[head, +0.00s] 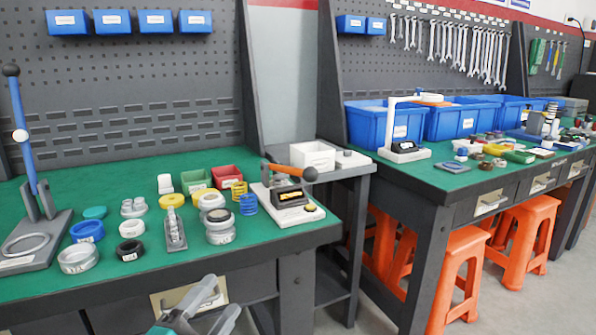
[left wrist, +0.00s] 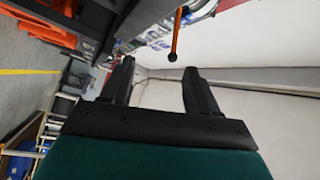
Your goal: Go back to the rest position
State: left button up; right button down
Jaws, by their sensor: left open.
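My left gripper (head: 214,300) shows at the bottom of the head view, in front of the green workbench (head: 150,283). Its two fingers are apart with nothing between them. In the left wrist view my left gripper (left wrist: 158,85) also shows two dark, spread fingers with an empty gap. It is clear of the items on the bench. My right gripper is in neither view.
The near bench holds a blue-handled press (head: 30,150), several rings and jars, and a tester with an orange lever (head: 287,195). A grey side table (head: 345,172) stands beside it. Orange stools (head: 465,265) stand under the right bench. Floor shows at lower right.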

pick_arm(q)
jog(key=s+f+n+g+y, duration=0.2)
jog(key=s+f+n+g, duration=0.2)
jog(key=s+f+n, duration=0.5)
jog(key=s+f+n+g+y, duration=0.2)
jog(key=s+f+n+g, duration=0.3)
jog(key=f, duration=0.6)
jog(key=a+r+y+p, duration=0.1)
jog(key=a+r+p, duration=0.1)
jog(key=r+p, duration=0.5)
jog(key=s+a+r+n+t+p, duration=0.1)
jog(key=a+r+p, duration=0.1)
jog(key=r+p, duration=0.5)
jog(key=p, duration=0.6)
jog(key=shift+s+a+r+y, duration=0.2)
jog(key=shift+s+a+y, duration=0.1)
jog(key=shift+a+y, duration=0.1)
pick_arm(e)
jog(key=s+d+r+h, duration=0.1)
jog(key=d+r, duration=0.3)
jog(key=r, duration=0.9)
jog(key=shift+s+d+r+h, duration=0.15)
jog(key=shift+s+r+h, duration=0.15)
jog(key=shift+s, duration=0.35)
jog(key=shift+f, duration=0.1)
